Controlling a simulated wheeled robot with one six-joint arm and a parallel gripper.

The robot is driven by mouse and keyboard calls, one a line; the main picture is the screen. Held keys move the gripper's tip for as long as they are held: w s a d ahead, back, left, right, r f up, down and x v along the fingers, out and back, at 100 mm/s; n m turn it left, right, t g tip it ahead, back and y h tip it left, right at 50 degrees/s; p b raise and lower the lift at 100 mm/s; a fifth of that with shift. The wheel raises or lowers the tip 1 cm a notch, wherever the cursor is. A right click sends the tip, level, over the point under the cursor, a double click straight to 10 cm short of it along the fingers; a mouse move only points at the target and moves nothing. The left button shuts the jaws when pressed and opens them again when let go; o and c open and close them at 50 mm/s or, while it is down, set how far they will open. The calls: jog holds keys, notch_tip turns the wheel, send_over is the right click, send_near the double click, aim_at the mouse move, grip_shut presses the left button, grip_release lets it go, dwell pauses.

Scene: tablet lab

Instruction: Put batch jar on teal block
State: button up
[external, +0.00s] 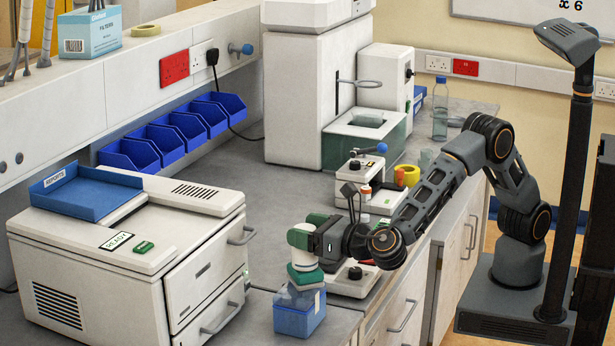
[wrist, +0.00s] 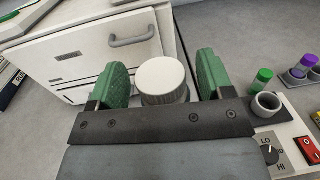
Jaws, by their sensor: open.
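The batch jar, pale with a white ridged lid, stands upright in the external view (external: 303,258). The teal block (external: 306,277) is directly beneath it, and the jar appears to rest on its top. My gripper (external: 304,238) is around the jar with its green fingers apart. In the wrist view the jar's white lid (wrist: 161,76) is between the two open fingers of my gripper (wrist: 163,84), with a visible gap at the right finger. The block is hidden in the wrist view, and the near finger covers part of the jar in the external view.
A blue box (external: 300,320) with clear items stands in front of the block at the bench edge. A white cabinet with handles (external: 205,280) is to the left. A dial device (external: 353,282) is close on the right.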

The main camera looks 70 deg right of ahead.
jog(key=s+b, duration=0.2)
jog(key=s, duration=0.9)
jog(key=shift+s+a, duration=0.3)
jog(key=shift+a, duration=0.15)
jog(key=w+d+f+m+g+h, duration=0.25)
jog(key=d+m+g, duration=0.35)
jog(key=d, duration=0.8)
jog(key=w+d+f+m+g+h, duration=0.1)
jog(key=w+d+m+g+h, duration=0.25)
jog(key=d+m, duration=0.8)
jog(key=s+d+f+m+g+y, duration=0.2)
jog(key=s+d+m, duration=0.3)
jog(key=d+m, duration=0.3)
jog(key=s+d+f+m+g+y, duration=0.2)
jog(key=s+d+m+y, duration=0.3)
jog(key=d+m, duration=0.4)
jog(key=shift+s+g+y, duration=0.3)
jog(key=shift+s+g, duration=0.05)
jog(key=shift+s, duration=0.05)
jog(key=shift+m, duration=0.25)
